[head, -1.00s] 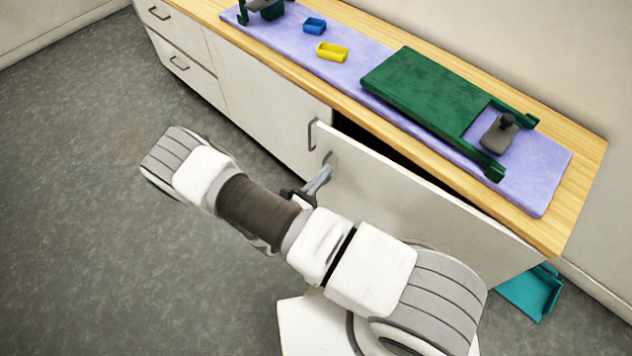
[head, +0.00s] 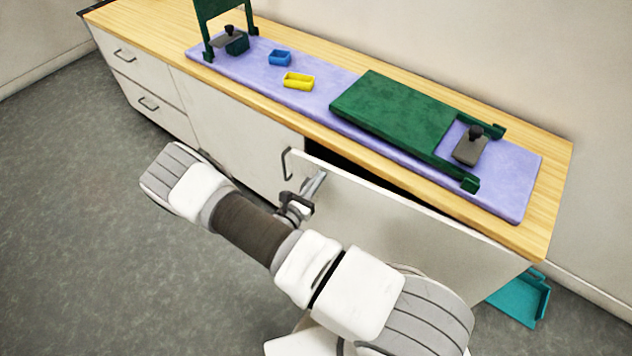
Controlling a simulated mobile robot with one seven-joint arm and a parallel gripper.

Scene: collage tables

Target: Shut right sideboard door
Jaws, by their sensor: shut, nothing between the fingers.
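The right sideboard door (head: 400,222) is ajar. It is hinged at its right end, and its left, handled edge stands out from the cabinet, with a dark gap above it. Its dark handle (head: 287,164) is near the upper left corner. The sideboard (head: 235,128) stands along the wall. My gripper (head: 316,184) is at the outer face of the door, a little right of and below the handle, and its fingers are shut and empty. The fingertips seem to touch the door or lie very close to it; I cannot tell which.
A teal dustpan-like tray (head: 522,298) lies on the floor at right. The floor at left is clear.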

